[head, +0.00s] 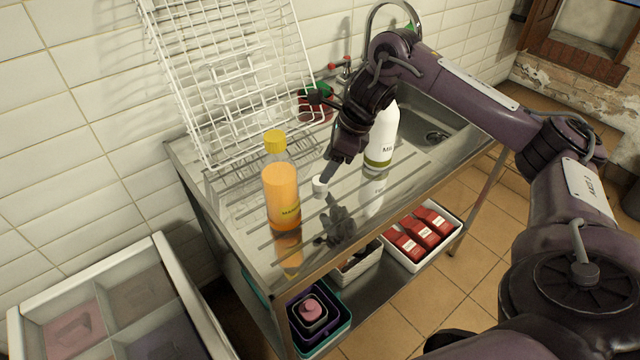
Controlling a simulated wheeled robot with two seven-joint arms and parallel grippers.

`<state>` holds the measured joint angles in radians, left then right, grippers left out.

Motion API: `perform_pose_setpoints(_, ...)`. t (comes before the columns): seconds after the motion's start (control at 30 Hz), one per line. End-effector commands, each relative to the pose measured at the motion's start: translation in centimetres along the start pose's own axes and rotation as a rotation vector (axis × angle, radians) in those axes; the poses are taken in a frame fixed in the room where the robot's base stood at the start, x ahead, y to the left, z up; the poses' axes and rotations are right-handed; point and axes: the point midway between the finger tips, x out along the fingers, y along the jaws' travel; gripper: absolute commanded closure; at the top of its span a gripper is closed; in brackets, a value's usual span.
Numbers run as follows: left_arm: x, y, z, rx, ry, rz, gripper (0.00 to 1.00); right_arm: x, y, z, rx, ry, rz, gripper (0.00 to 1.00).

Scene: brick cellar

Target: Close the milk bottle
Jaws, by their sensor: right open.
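The milk bottle (381,148) stands upright on the metal draining counter (240,215). It is white with an olive band, and my right arm hides its upper part, so its mouth cannot be seen. A small white cap (320,187) is at the tip of my right gripper (331,168), low over the counter and left of the bottle. The gripper is open; I cannot tell whether the cap touches the finger or the counter. My left gripper is not in view.
An orange juice bottle (281,195) with a yellow cap stands left of the white cap. A white wire rack (235,75) leans against the wall behind. The sink (432,125) lies to the right. Below, a shelf holds a white tray (459,222) of red boxes and other containers.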

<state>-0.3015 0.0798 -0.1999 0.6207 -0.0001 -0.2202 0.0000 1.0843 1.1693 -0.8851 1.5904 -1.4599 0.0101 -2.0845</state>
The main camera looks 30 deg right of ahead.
Motion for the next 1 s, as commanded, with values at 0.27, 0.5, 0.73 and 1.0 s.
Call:
perform_pose_setpoints(0.27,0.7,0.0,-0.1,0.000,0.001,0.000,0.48,4.0,0.2,-0.5,0.000,0.003,0.005,0.42)
perform_pose_setpoints(0.5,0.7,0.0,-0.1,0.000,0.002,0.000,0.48,4.9,0.1,-0.5,0.001,0.002,0.001,0.42)
perform_pose_setpoints(0.73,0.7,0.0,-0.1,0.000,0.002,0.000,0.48,4.9,0.1,-0.5,0.001,0.001,0.001,0.42)
perform_pose_setpoints(1.0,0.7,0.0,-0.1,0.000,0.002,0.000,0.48,4.9,0.1,-0.5,0.001,0.001,0.001,0.78)
